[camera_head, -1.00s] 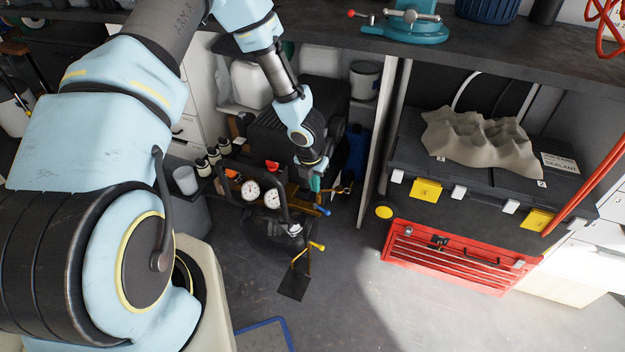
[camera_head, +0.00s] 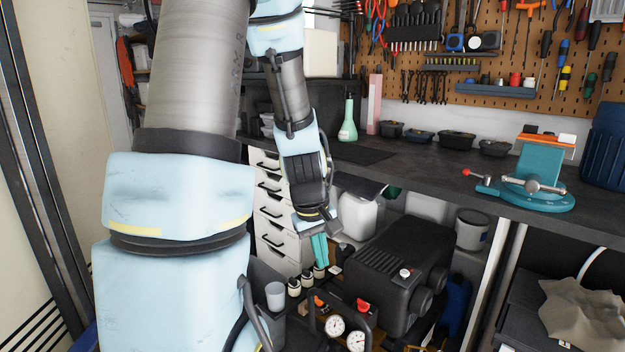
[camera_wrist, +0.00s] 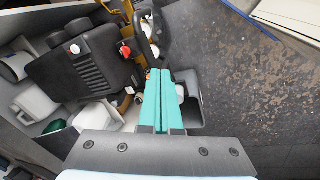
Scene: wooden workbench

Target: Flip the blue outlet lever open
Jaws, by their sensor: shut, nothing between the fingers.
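The black compressor (camera_head: 390,275) stands under the bench, with a red knob (camera_head: 363,306) and two round gauges (camera_head: 334,326) at its front. I cannot make out the blue outlet lever in either current view; the front below the gauges is cut off by the head picture's lower edge. My gripper (camera_head: 320,250) has teal fingers pointing down, to the left of the compressor body. Its fingers are shut and empty. In the wrist view the closed fingers (camera_wrist: 161,76) are apart from the compressor (camera_wrist: 78,68), with its red knob (camera_wrist: 125,50) up and to the left of their tips.
Small bottles (camera_head: 307,281) and a grey cup (camera_head: 275,295) stand below my gripper. White drawers (camera_head: 275,215) are behind it. The bench top (camera_head: 420,160) overhangs the compressor and carries a teal vise (camera_head: 530,180). Bare floor (camera_wrist: 225,75) shows in the wrist view.

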